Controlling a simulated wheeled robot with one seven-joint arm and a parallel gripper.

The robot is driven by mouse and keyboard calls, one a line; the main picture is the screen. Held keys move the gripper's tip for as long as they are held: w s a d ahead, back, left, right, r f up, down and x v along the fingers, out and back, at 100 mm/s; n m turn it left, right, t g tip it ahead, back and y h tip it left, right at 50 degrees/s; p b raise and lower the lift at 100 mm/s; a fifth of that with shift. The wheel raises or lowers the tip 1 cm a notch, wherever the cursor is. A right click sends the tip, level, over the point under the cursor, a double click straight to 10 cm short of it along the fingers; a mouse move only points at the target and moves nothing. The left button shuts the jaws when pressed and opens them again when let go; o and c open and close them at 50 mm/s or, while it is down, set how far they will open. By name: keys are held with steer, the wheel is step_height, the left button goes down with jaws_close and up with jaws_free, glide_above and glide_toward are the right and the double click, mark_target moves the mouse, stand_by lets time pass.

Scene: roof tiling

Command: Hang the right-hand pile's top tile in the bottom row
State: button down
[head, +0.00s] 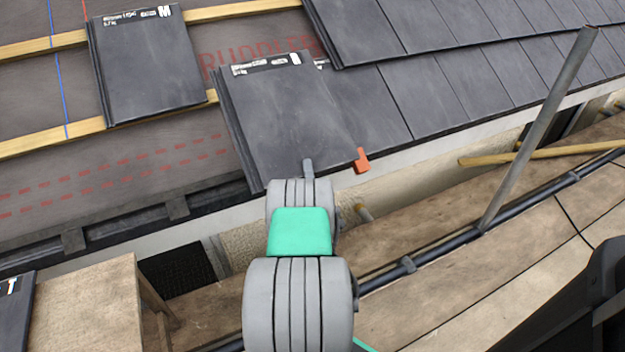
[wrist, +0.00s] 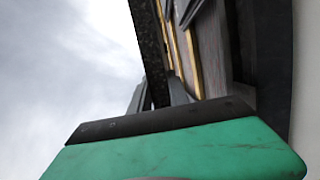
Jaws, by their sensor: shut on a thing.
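My gripper (head: 308,168) is shut on the lower edge of a dark grey tile (head: 285,115) with a white printed label along its top. The tile is at the left end of the bottom row (head: 385,105), beside the tile to its right. Its top edge lies near the lower batten's line; I cannot tell whether it rests there or hovers. In the wrist view the held tile (wrist: 150,50) shows as a dark edge above the green gripper body. Another dark tile marked M (head: 150,70) lies higher on the battens. The right-hand pile cannot be identified for certain.
An orange piece (head: 361,160) sits at the row's lower edge, right of my gripper. A dark tile marked T (head: 14,310) is at the lower left beside a wooden board (head: 90,310). A slanted grey pole (head: 540,125) stands at right. The eaves left of the held tile are bare.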

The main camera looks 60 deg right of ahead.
steer(key=w+d, duration=0.1)
steer(key=w+f+b, duration=0.1)
steer(key=w, duration=0.1)
steer(key=w+d+b, duration=0.1)
steer(key=shift+w+d+f, duration=0.2)
steer(key=shift+w+d, duration=0.15)
steer(key=w+f+b, duration=0.1)
steer(key=w+d+f+b, duration=0.1)
steer(key=f+b, duration=0.1)
steer(key=w+f+b, duration=0.1)
steer(key=b, duration=0.1)
steer(key=shift+d+f, duration=0.25)
steer(key=shift+d, duration=0.15)
stand_by(0.3)
